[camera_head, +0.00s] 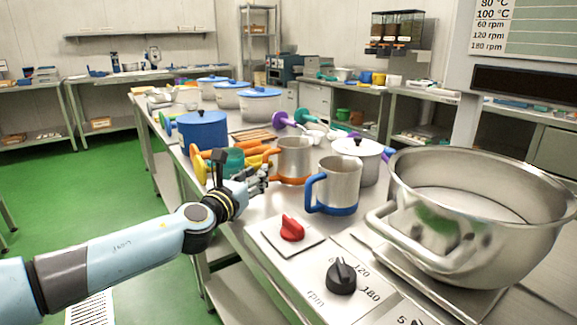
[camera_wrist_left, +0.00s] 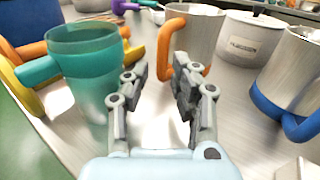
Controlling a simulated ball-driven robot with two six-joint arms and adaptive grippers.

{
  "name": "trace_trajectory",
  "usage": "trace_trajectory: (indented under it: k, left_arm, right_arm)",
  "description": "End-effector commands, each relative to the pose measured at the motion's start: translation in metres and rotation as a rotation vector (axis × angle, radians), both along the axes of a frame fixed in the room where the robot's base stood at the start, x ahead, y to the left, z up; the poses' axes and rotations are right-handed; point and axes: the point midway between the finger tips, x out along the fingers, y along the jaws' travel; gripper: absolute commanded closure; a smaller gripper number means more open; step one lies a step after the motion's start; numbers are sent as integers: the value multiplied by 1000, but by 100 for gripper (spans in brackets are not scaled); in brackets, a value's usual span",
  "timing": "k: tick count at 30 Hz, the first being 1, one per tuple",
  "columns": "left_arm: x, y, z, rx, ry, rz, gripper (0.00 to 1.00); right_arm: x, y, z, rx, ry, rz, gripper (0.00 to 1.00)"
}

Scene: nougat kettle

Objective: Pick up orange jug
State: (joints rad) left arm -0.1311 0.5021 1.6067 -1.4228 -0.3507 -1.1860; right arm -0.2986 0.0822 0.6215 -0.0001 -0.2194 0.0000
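The orange jug (camera_head: 294,158) is a steel jug with an orange handle and orange base band, upright on the steel table. It also shows in the left wrist view (camera_wrist_left: 199,36), its handle toward me. My left gripper (camera_head: 260,181) is at its near left side, low over the table. In the left wrist view the left gripper (camera_wrist_left: 160,75) is open, fingers apart with nothing held. The handle shows just past the fingertips, partly behind the right-hand finger; I cannot tell whether they touch. My right gripper is not in view.
A blue-handled steel jug (camera_head: 338,186) stands just right of the orange jug. A teal jug (camera_wrist_left: 88,72) stands close on the left of my gripper. A lidded pot (camera_head: 362,152) is behind, and a large steel kettle (camera_head: 440,240) is at right. A red knob (camera_head: 292,229) is at the front.

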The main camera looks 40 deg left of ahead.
Motion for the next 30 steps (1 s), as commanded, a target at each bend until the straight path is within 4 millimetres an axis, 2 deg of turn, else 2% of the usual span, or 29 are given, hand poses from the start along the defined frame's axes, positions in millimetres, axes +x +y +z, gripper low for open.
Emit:
trace_trajectory:
  k: [12,20,26,30]
  left_arm:
    - [50,13,-5,-2,-1,2,74]
    - [53,13,-4,-3,0,0,74]
    - [53,13,-4,-4,-1,1,98]
    - [53,13,-4,-4,-1,1,100]
  right_arm:
    - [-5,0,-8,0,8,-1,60]
    - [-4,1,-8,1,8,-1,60]
    - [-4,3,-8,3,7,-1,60]
    - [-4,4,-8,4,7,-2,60]
